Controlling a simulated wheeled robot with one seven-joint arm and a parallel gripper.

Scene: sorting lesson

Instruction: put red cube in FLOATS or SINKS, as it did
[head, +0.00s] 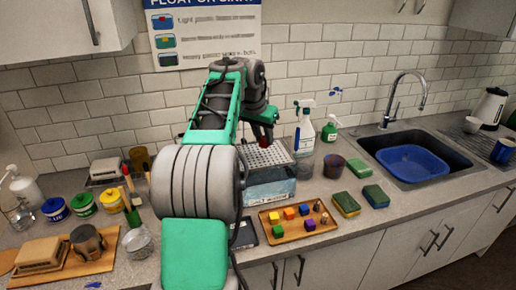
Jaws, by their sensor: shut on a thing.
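My gripper (264,136) is above a perforated white rack (268,156) on a clear tank of bluish water (268,187). It is shut on a small dark red thing, the red cube (265,144) by its colour, of which only a little shows. The cube appears to be over the rack; whether it touches it I cannot tell. My arm hides the left part of the tank and the counter there. I cannot make out any place marked FLOATS or SINKS.
A wooden tray (270,238) with several small coloured blocks lies in front of the tank. Spray bottle (304,133), a dark cup (334,167) and sponges (346,204) stand to the right, before the sink (458,157). Jars (83,205) and a cutting board (100,265) are left.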

